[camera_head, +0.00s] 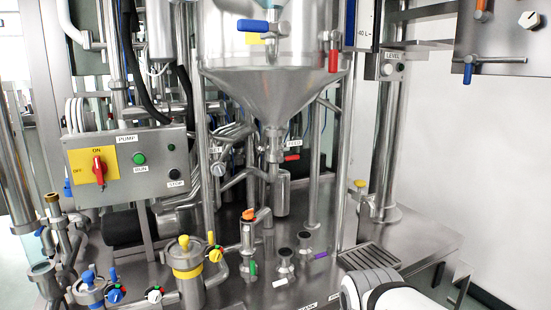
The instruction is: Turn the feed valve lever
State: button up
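A small red lever (291,157) sits on the valve under the steel hopper cone (275,95), in the middle of the camera_head view. It points to the right and lies roughly level. A small white label (294,144) just above it seems to read FEED. White and dark parts of my arm show at the bottom edge, right of centre, well below and in front of the lever. My gripper's fingers are not in view. Nothing is touching the lever.
A pump panel (128,165) with a red switch stands at the left. A blue lever (253,26) and a red lever (333,61) are higher on the tank. Several valves and fittings stand on the steel deck (335,240). A drain grate (369,256) lies at right.

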aim_at(280, 160)
jog(key=i, duration=0.9)
jog(key=z, duration=0.05)
